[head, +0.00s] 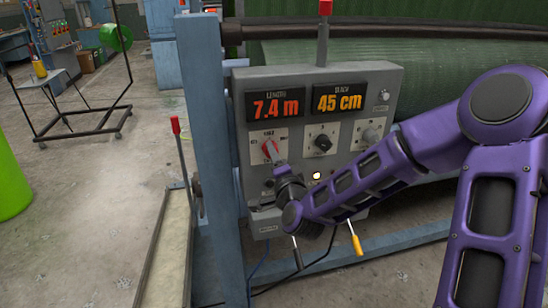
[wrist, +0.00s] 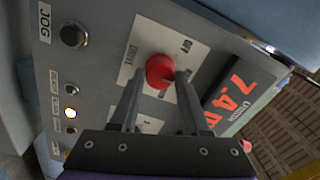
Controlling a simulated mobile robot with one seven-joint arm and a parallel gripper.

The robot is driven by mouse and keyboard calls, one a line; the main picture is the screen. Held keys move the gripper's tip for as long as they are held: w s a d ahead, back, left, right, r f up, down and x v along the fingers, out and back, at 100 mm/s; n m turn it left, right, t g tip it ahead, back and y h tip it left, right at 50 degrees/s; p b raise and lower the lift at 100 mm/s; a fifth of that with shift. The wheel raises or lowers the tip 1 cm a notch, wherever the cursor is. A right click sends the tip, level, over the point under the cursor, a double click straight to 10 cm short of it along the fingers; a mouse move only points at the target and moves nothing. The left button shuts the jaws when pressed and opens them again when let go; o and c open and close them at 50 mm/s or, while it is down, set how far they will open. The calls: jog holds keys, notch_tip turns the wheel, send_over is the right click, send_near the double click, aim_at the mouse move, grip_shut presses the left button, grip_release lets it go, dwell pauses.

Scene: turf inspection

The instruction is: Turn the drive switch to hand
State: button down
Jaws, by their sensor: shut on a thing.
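The drive switch is a red knob (head: 270,147) on a pale plate, on the grey control panel (head: 238,103) below the LENGTH display. In the wrist view the red knob (wrist: 160,70) sits between the two fingertips of my gripper (wrist: 160,84), which is shut on it. In the head view my gripper (head: 273,160) reaches the knob from below. A label that looks like HAND (wrist: 128,63) is left of the knob in the wrist view, and another label is at its upper right. The fingers hide part of the plate, and I cannot tell the knob's setting.
The LENGTH display (head: 275,104) reads 7.4 m and the other display (head: 338,97) reads 45 cm. A black knob (head: 322,142) is right of the red one. A JOG button (wrist: 74,34) and a lit lamp (wrist: 71,113) are nearby.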

jog(key=shift+r, duration=0.15)
jog(key=shift+c, duration=1.9)
grip_release()
jog(key=shift+s, duration=0.1)
